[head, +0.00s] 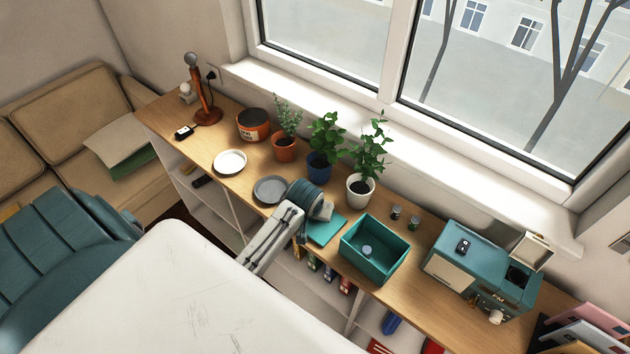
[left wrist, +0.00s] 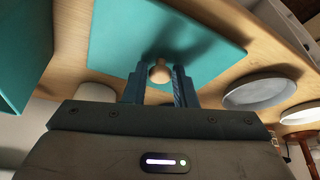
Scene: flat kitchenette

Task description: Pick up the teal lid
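The teal lid (head: 326,231) is a flat square plate on the wooden counter, just left of the open teal box (head: 399,270); my left arm partly covers it. In the left wrist view the lid (left wrist: 205,35) spreads beyond the fingers, with a round light wooden knob (left wrist: 159,73) on it. My left gripper (head: 324,212) is over the lid. In the left wrist view its two fingers (left wrist: 160,84) stand on either side of the knob, very close to it. I cannot tell whether they press on it. My right gripper is not in view.
A grey plate (head: 268,190) and a white plate (head: 230,162) lie left of my arm. Potted plants, including a white pot (head: 360,190), stand behind it. Two small jars (head: 396,211) stand behind the box. A teal coffee machine (head: 480,262) is at the right.

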